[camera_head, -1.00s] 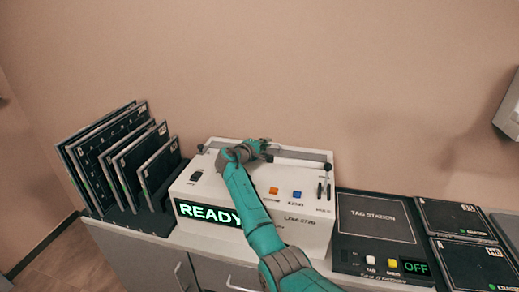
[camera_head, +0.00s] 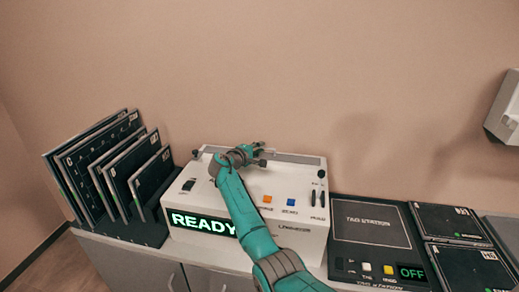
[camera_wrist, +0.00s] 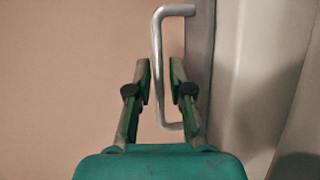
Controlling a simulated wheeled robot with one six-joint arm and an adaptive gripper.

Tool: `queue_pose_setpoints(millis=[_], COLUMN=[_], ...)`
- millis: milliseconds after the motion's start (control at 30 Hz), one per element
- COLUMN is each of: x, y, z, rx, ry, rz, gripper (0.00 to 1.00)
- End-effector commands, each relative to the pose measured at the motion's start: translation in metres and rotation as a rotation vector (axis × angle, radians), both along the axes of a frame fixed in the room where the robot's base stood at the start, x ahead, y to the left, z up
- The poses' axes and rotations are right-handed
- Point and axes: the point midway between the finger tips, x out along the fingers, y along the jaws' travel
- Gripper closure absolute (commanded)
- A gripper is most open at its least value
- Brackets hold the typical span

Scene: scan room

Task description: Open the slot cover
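A white scanner box (camera_head: 275,236) with a lit green READY display (camera_head: 203,223) stands on the counter. A grey strip (camera_head: 300,158), which looks like the slot cover, runs along its back top edge. My gripper (camera_head: 259,152) is at that strip, and my arm hides part of the box top. In the wrist view a metal bar handle (camera_wrist: 157,60) stands between the two fingers of my gripper (camera_wrist: 160,63). The fingers are apart, with a gap visible on each side of the bar. The handle is fixed to a grey edge at its right.
Dark plates stand in a rack (camera_head: 150,232) left of the box. A tag station (camera_head: 372,226) with an OFF display lies to the right, beside flat dark plates (camera_head: 450,221). Orange (camera_head: 267,199) and blue (camera_head: 291,202) buttons sit on the box top. A wall rises behind.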

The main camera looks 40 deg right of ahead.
Motion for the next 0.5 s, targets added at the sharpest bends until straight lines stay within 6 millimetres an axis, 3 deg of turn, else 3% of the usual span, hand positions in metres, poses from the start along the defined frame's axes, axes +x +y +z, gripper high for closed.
queue_pose_setpoints(millis=[500], x=[-0.023], y=[0.088], z=[0.015], rx=[0.001], ry=[0.0], rz=[0.003], gripper=[0.8])
